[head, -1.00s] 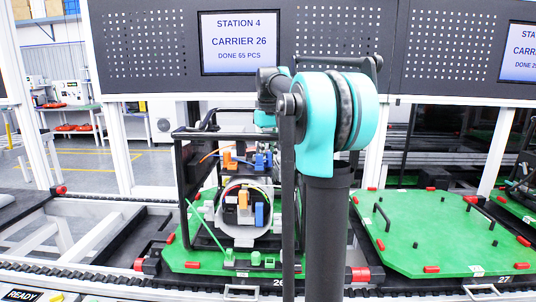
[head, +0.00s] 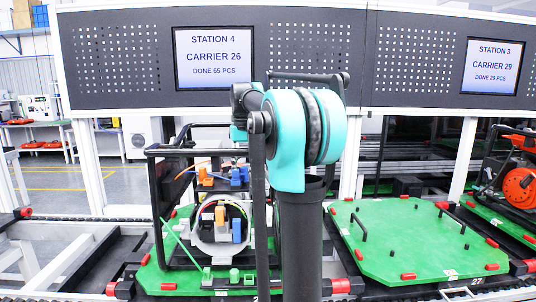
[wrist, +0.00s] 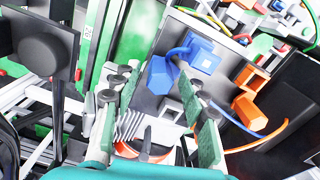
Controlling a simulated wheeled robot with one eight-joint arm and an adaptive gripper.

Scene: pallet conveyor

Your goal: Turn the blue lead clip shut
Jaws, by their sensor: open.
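The blue lead clip (wrist: 201,62) sits on a dark panel with a blue lead running from it; its blue lever (wrist: 158,76) sticks out to the left. In the head view a blue clip (head: 238,176) shows beside an orange one near the top of the black-framed unit. My gripper (wrist: 150,76) is open and empty, with green-padded fingers. In the wrist view the lever appears between the fingertips, and the right fingertip overlaps the clip's lower edge. I cannot tell whether they touch. In the head view my arm hides the gripper.
An orange clip (wrist: 250,95) with an orange lead lies right of the blue one. Black frame bars (head: 155,200) surround the unit on its green carrier. A second blue block (head: 237,230) sits lower, in a round white housing (head: 205,243). The green carrier (head: 400,250) at right is mostly bare.

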